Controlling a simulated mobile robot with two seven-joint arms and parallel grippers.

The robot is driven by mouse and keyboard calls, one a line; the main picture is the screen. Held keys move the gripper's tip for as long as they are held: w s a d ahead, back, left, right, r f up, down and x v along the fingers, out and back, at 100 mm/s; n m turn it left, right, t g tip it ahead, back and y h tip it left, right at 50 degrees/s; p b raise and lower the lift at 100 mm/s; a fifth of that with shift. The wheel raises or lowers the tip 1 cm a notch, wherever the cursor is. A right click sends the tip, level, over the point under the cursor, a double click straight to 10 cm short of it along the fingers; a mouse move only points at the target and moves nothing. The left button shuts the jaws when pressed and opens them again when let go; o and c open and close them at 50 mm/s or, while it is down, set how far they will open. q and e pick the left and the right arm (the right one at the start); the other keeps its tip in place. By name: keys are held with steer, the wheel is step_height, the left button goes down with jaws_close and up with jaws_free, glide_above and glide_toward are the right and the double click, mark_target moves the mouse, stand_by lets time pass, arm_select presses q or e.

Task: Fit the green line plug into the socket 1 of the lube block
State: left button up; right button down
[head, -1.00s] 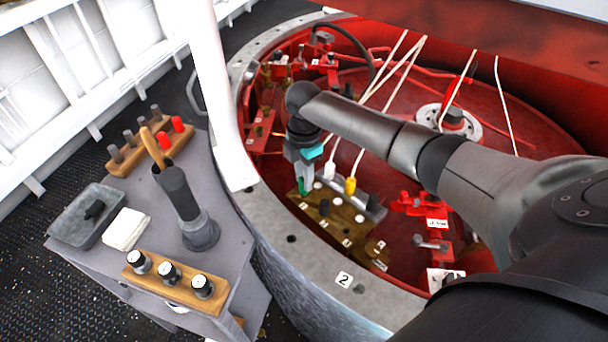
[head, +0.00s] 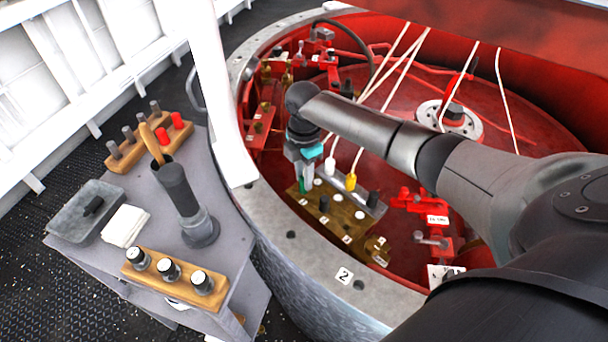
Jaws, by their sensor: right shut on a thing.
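The lube block (head: 333,228) is a brass-coloured block inside the red-lined well, with small number labels along its near side. My right gripper (head: 303,168) points down over its far left end, shut on the green line plug (head: 302,186). Only a little green shows below the fingers, at the block's top. I cannot tell whether the plug is in a socket or just above it. The label for socket 1 is too small to read. My left gripper is not in view.
A grey rail (head: 362,196) behind the block carries a white plug (head: 330,166), a yellow plug (head: 351,182) and a black plug (head: 373,199). Pale hoses run above. Red valve fittings (head: 408,201) stand to the right. A grey cart (head: 220,263) with tools stands left of the rim.

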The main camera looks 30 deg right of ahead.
steer(key=shift+p, duration=0.4)
steer(key=shift+f, duration=0.25)
steer(key=c, duration=0.6)
jaws_free()
step_height(320, 180, up, 15)
steer(key=p, duration=0.3)
steer(key=shift+r, duration=0.15)
